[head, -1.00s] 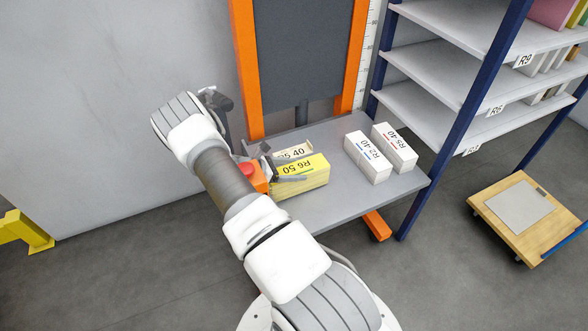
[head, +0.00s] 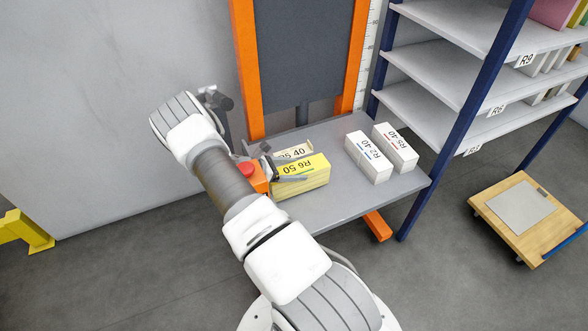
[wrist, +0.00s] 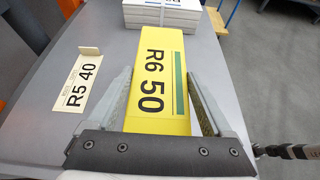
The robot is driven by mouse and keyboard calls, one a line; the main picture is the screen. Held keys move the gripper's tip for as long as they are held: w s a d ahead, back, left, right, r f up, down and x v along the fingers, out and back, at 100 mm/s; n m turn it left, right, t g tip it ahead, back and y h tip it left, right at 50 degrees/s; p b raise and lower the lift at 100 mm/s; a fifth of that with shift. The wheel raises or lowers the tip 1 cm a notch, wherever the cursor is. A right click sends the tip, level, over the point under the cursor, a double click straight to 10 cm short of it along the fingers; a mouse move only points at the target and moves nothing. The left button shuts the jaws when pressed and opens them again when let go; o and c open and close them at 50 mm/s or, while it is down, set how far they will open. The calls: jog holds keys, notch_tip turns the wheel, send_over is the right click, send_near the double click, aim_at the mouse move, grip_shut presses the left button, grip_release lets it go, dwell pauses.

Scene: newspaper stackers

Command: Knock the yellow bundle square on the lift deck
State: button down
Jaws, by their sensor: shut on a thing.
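The yellow bundle (head: 314,179), labelled R6 50, lies on the grey lift deck (head: 345,205) near its left end. In the wrist view the yellow bundle (wrist: 160,60) runs lengthwise away from me, its label and green stripe facing up. My gripper (head: 279,166) is low over the deck, with one finger on each long side of the bundle; both fingers (wrist: 160,80) show in the wrist view. The fingers are shut on the bundle. Its near end is hidden behind the gripper body. It looks roughly in line with the deck edges; a small skew I cannot judge.
White bundles R2 40 (head: 368,158) and R5 40 (head: 395,148) stand farther right on the deck. The orange-framed mast (head: 244,65) rises behind; a blue-post shelf (head: 440,110) and wooden dolly (head: 490,203) are at right.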

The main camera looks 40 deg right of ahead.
aim_at(308, 164)
jog(key=shift+w+a, duration=0.15)
jog(key=shift+s+d+r+b, duration=0.15)
jog(key=shift+s+d, duration=0.15)
jog(key=shift+d, duration=0.6)
jog(key=shift+s+d+f+b, duration=0.15)
jog(key=shift+s+d, duration=0.15)
jog(key=shift+d, duration=0.55)
jog(key=shift+r, duration=0.1)
jog(key=shift+r, duration=0.15)
jog(key=shift+r+p, duration=1.85)
jog(key=shift+r, duration=1.05)
jog(key=shift+a, duration=0.1)
